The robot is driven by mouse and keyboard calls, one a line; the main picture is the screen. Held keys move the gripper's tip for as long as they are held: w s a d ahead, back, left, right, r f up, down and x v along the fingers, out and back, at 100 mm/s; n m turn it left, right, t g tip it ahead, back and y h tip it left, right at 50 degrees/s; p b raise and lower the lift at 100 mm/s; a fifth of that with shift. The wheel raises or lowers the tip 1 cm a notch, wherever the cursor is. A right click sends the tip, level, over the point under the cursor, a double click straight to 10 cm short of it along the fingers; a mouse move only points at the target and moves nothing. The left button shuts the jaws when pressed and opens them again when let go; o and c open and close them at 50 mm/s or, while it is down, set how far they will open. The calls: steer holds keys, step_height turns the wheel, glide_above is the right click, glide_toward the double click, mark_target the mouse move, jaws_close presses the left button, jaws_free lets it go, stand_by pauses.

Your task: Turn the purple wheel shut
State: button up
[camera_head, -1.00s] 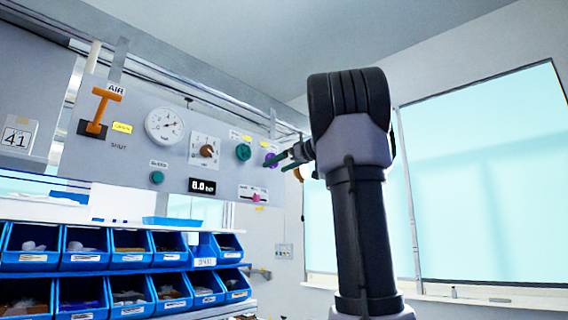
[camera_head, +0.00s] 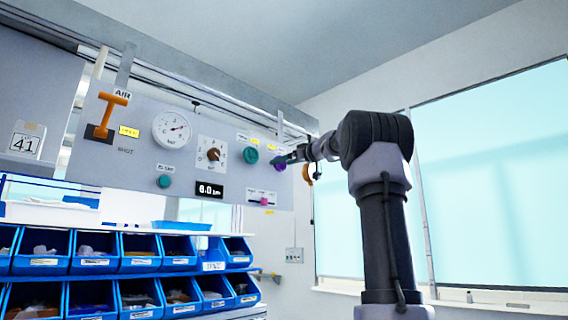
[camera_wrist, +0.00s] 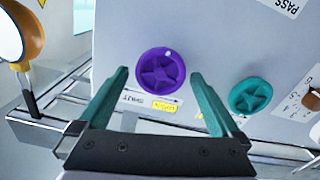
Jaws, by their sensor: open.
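The purple wheel (camera_wrist: 161,75) is a round spoked knob with a pale dot near its upper right rim. It is mounted on the grey panel (camera_wrist: 225,40). In the wrist view it lies ahead, between and beyond the teal fingertips of my gripper (camera_wrist: 158,78). The fingers are apart and hold nothing. A label by the wheel reads SHUT, with a yellow tag beside it. In the head view the purple wheel (camera_head: 280,166) is partly covered by my gripper (camera_head: 288,159), which is in front of the panel's right end.
A teal wheel (camera_wrist: 250,96) sits beside the purple one, close to one finger. The panel also carries an orange AIR lever (camera_head: 109,114), a round gauge (camera_head: 171,130), a dial (camera_head: 212,154) and a pink slider (camera_head: 264,202). Blue bins (camera_head: 133,253) stand below.

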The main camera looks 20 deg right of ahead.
steer(key=shift+w+a, duration=0.1)
steer(key=shift+w, duration=0.05)
steer(key=shift+c, duration=0.3)
steer(key=c, duration=1.2)
